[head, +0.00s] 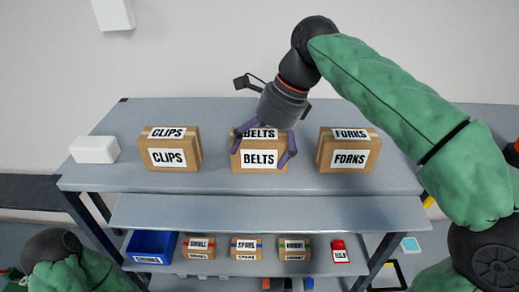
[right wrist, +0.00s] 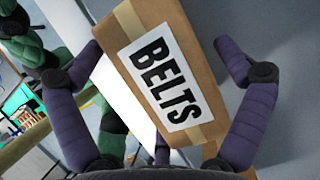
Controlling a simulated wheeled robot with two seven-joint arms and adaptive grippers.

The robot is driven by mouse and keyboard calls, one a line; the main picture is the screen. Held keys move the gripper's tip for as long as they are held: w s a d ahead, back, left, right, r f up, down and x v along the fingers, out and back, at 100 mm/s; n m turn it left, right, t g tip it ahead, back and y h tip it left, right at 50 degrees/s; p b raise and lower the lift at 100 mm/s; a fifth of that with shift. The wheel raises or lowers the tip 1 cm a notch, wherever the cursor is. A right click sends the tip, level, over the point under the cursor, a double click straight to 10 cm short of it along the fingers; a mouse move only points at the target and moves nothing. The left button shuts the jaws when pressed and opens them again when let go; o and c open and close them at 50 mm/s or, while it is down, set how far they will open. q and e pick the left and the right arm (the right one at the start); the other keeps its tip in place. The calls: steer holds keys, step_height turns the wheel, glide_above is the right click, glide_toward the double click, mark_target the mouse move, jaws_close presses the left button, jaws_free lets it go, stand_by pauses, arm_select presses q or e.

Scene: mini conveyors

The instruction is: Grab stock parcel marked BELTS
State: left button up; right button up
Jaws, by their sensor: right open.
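The BELTS parcel (head: 259,170) is a brown cardboard box with white labels, standing in the middle of the grey shelf top (head: 300,112). My right gripper (head: 263,153) is open, with one purple finger on either side of the parcel. In the right wrist view the BELTS parcel (right wrist: 168,80) fills the space between the spread fingers, with gaps visible at both sides. My left arm shows at the lower left of the head view, but its gripper fingers are not visible.
A CLIPS box (head: 169,155) stands to the left and a FORKS box (head: 349,155) to the right, each with free room beside the BELTS parcel. A white block (head: 95,149) is at the far left. A lower shelf holds a blue bin (head: 152,246) and several small boxes.

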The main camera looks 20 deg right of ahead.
steer(key=shift+f, duration=0.25)
stand_by(0.6)
steer(key=c, duration=1.3)
